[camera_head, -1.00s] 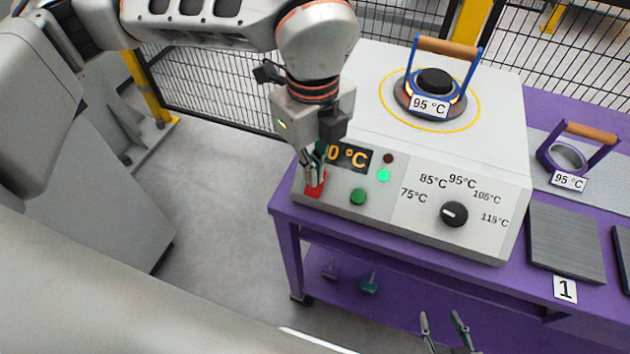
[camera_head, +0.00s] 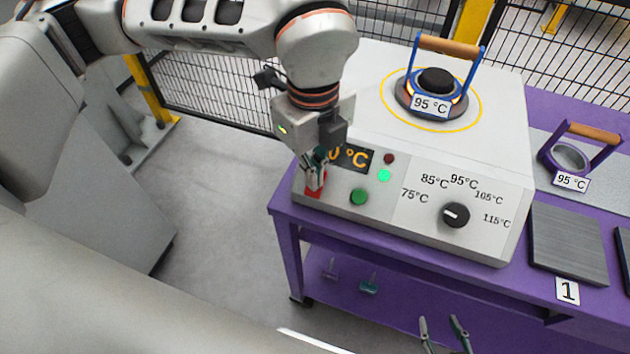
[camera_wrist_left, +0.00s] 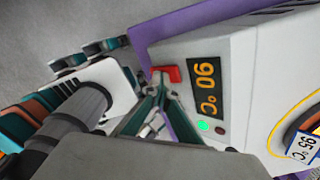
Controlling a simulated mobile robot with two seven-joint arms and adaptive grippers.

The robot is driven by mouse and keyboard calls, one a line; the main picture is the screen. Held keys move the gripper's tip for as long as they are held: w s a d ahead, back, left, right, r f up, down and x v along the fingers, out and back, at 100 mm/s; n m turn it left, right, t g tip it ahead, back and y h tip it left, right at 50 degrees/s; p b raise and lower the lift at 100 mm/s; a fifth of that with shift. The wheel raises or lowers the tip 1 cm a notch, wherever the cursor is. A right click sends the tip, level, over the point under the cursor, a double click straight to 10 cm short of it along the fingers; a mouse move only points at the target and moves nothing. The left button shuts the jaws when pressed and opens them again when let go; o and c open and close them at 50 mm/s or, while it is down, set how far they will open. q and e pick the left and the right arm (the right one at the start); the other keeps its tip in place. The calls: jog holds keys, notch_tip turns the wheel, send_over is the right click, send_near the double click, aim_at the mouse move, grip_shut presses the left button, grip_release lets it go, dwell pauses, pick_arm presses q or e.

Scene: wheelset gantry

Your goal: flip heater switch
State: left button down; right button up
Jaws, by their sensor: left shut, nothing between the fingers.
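The heater (camera_head: 280,0) is a light grey box with a sloped control front. Its red switch (camera_head: 313,192) sits at the left end of that front, beside the amber display (camera_head: 352,157). My left gripper (camera_head: 316,178) is shut and empty, its tips at the red switch and partly covering it. In the left wrist view the tips (camera_wrist_left: 160,82) appear to touch or nearly touch the switch (camera_wrist_left: 171,74); exact contact is unclear. The display (camera_wrist_left: 207,88) seems to read 90 °C. A green lamp (camera_head: 384,175) is lit. My right gripper (camera_head: 442,325) is open at the bottom edge.
A green button (camera_head: 358,196) and black dial (camera_head: 456,215) are on the panel. A blue ring (camera_head: 462,100) with wooden handle stands on top, labelled 95 °C. A purple ring (camera_head: 545,157) and grey plate (camera_head: 568,245) lie right on the purple table (camera_head: 400,262). Mesh fencing stands behind.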

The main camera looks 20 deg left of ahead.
pick_arm(q)
notch_tip(320, 180, up, 7)
jog(key=p, duration=0.4)
pick_arm(e)
notch_tip(320, 180, up, 6)
jog(key=w, duration=0.2)
jog(key=shift+w+t, duration=0.25)
jog(key=shift+t, duration=0.15)
pick_arm(q)
jog(key=shift+f, duration=0.1)
